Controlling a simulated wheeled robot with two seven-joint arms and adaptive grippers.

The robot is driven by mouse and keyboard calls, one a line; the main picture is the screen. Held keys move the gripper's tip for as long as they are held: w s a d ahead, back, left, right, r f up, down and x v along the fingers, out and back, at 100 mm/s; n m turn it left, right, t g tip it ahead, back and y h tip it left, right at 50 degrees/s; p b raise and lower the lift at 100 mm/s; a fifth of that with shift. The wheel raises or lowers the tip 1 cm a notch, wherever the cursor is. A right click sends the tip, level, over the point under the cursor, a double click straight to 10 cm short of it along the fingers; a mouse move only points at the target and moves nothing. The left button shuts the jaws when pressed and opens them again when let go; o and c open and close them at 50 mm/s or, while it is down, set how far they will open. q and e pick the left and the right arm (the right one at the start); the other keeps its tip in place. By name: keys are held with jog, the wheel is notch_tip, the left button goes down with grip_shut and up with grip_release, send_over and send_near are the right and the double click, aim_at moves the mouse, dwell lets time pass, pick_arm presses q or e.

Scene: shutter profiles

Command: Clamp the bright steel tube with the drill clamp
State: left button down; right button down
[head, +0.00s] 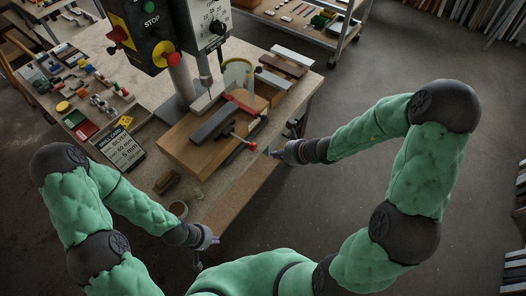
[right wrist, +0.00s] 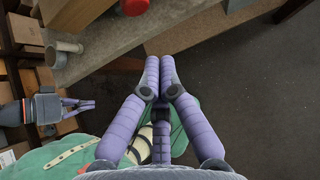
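The drill press stands on the bench with a wooden block (head: 185,150) under it. A grey bar (head: 211,123) lies on the block beside the red drill clamp (head: 240,104), whose lever ends in a red ball (head: 252,145). Two pale bars (head: 292,56) (head: 272,79) and a brown one (head: 282,66) lie behind; I cannot tell which bar is the bright steel tube. My right gripper (head: 278,153) is right of the red ball, apart from it. In the right wrist view its fingertips (right wrist: 160,60) meet, empty. My left gripper (head: 214,240) is low at the bench's front edge.
A sign (head: 121,149) stands left of the drill. Small tools crowd the left side. The floor at right is clear.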

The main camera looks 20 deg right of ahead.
aim_at(239, 138)
jog(key=w+a+f, duration=0.2)
jog(key=w+a, duration=0.2)
jog(key=shift+w, duration=0.35)
jog(key=shift+f, duration=0.1)
jog(key=w+a+b, duration=0.1)
jog(key=w+a, duration=0.4)
jog(key=w, duration=0.1)
jog(key=shift+w+b, duration=0.25)
jog(key=shift+b, duration=0.05)
